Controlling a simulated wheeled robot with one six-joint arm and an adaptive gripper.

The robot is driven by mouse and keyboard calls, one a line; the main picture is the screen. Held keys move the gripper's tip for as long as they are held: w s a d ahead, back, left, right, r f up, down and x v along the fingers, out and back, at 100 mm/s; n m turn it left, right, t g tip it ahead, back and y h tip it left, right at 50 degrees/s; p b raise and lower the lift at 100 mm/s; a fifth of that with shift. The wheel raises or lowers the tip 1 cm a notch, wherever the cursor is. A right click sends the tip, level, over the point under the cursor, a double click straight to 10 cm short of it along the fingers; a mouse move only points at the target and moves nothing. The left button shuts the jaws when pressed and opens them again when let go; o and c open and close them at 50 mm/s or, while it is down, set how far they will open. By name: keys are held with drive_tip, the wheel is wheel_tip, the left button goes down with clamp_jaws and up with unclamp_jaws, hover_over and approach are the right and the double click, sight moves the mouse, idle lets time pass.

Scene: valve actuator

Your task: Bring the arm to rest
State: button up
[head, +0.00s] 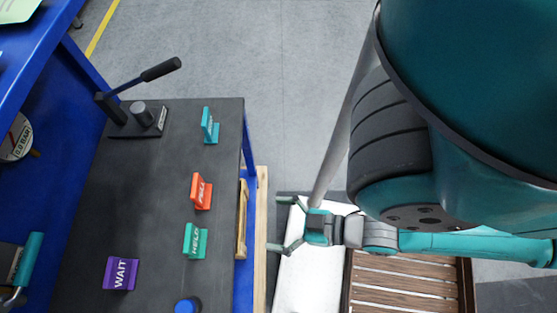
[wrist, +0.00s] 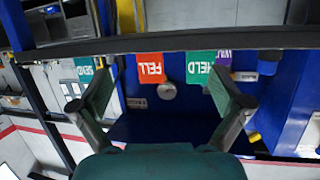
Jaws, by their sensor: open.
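My gripper (head: 277,224) is open and empty in the head view, just right of the bench's right edge, with its fingers pointing left toward the bench. The dark bench top (head: 155,215) lies to its left and is not touched. In the wrist view my gripper (wrist: 163,80) shows its two green-and-grey fingers spread wide with nothing between them. The bench edge (wrist: 190,43) crosses the top of that view beyond the fingertips. My arm reaches in from the right in the head view; its upper part hides much of the right side.
The bench carries a lever (head: 160,69), a teal tag (head: 208,127), an orange tag (head: 200,192), a green HELD tag (head: 194,241), a purple WAIT tag (head: 121,273) and a blue knob (head: 186,305). A slatted wooden surface (head: 405,285) lies at lower right. Grey floor (head: 260,60) is clear behind.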

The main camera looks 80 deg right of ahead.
drive_tip(key=shift+s+r+n+t, duration=0.15)
drive_tip(key=shift+r, duration=0.45)
drive_tip(key=shift+s+r+n+t, duration=0.1)
drive_tip(key=shift+r+n+t, duration=0.05)
drive_tip(key=shift+r, duration=0.45)
